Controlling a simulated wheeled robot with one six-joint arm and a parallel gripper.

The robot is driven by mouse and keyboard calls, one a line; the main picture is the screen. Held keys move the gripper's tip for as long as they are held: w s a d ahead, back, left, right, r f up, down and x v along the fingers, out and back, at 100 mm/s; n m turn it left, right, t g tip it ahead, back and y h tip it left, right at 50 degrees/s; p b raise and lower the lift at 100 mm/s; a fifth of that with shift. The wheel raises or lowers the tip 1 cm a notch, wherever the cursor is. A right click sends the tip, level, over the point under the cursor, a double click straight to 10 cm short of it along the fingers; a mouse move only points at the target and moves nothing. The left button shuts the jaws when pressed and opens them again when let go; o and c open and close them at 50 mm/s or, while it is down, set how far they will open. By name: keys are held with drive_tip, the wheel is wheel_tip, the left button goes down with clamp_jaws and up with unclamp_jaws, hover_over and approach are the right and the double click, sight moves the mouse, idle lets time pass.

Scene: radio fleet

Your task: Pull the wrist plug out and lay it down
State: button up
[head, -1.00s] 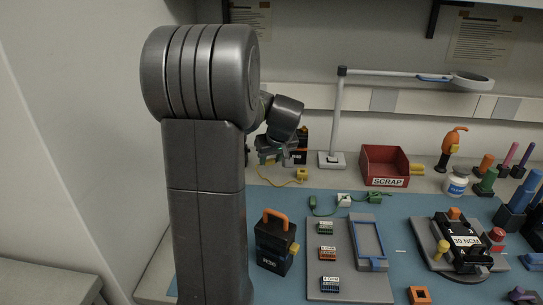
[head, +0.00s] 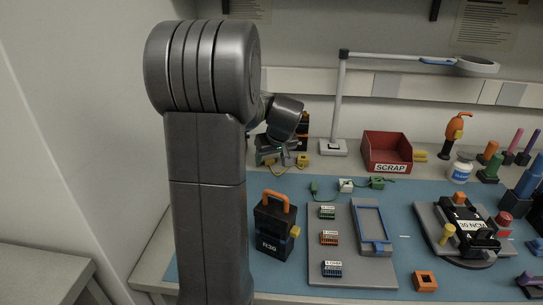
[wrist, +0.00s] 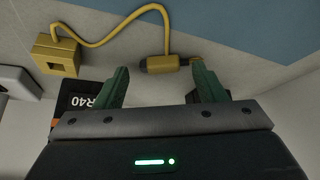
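A yellow plug (wrist: 163,63) with a dark end lies at the wall-side strip of the bench in the wrist view. A yellow cord (wrist: 110,38) loops from it to a square yellow block (wrist: 57,55), which also shows in the head view (head: 303,161). My gripper (wrist: 160,72) is open, with its green fingers apart. The plug shows in line with the gap between the fingertips; I cannot tell whether they touch it. In the head view my gripper (head: 279,157) is low at the back of the bench, and the plug is hidden there.
A black R40 unit (wrist: 75,98) stands close by the left finger. The lamp base (head: 333,147) and red SCRAP bin (head: 387,152) stand to the right. An R30 radio (head: 273,226) stands in front on the blue mat (head: 400,199).

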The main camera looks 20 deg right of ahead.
drive_tip(key=p+v, duration=0.2)
drive_tip(key=v, duration=1.1)
drive_tip(key=shift+s+r, duration=0.2)
drive_tip(key=shift+r, duration=0.15)
drive_tip(key=b+x, duration=0.2)
drive_tip(key=x, duration=1.2)
drive_tip(key=shift+f, duration=0.1)
wheel_tip(320, 180, up, 3)
drive_tip(key=shift+f+p, duration=0.15)
drive_tip(key=shift+p, duration=0.8)
drive_tip(key=shift+r+p, duration=0.45)
drive_tip(key=shift+r, duration=0.25)
drive_tip(key=shift+f, duration=0.1)
